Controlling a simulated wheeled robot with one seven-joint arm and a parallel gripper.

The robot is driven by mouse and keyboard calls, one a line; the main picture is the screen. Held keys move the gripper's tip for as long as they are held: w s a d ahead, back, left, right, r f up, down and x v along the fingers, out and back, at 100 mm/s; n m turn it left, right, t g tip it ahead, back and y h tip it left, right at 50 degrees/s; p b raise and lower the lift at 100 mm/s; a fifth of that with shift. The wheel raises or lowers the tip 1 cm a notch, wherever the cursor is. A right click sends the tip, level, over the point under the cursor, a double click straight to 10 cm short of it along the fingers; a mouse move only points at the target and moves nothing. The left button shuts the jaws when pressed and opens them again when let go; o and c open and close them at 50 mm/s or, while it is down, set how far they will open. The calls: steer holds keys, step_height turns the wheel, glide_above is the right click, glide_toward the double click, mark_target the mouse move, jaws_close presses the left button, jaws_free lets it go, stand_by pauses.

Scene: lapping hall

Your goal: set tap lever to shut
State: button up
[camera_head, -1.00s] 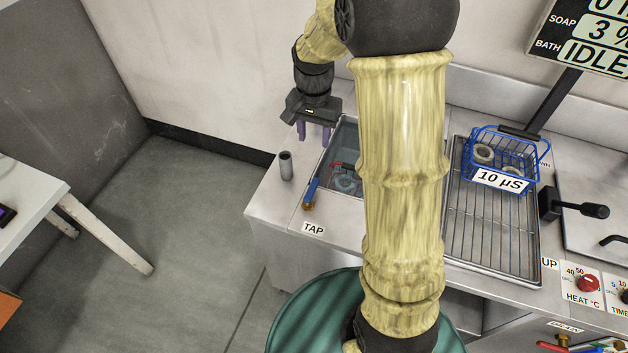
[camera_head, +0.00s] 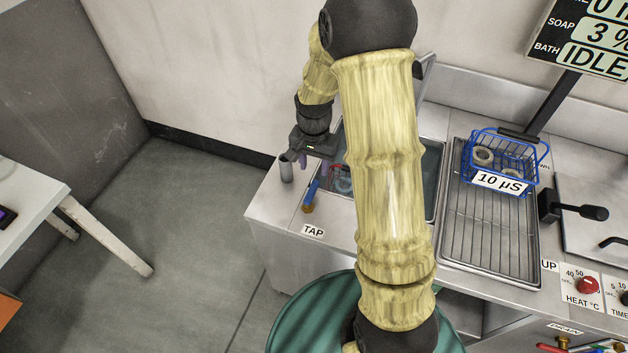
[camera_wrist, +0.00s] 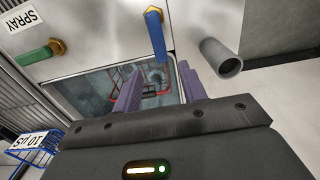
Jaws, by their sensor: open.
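The tap lever (camera_head: 312,192) is a blue handle on a brass fitting, on the steel counter behind the TAP label (camera_head: 313,230). Its handle points away from the label, back along the sink's left edge. It also shows in the wrist view (camera_wrist: 157,40), at the top centre. My gripper (camera_head: 314,168) is above the counter just behind the handle's free end. In the wrist view my gripper (camera_wrist: 160,85) has its two purple fingers spread apart with nothing between them. The handle's end appears just beyond the fingers, and I cannot tell whether they touch.
A grey upright cylinder (camera_head: 286,168) stands close left of my gripper. The sink (camera_head: 432,180) lies to the right, partly hidden by my arm. A blue basket (camera_head: 520,165) sits on the rack (camera_head: 480,245). A green lever (camera_wrist: 38,54) by a SPRAY label shows in the wrist view.

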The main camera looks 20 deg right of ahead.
mark_target(314, 186)
step_height(314, 186, down, 8)
steer(key=shift+r, duration=0.2)
jaws_close()
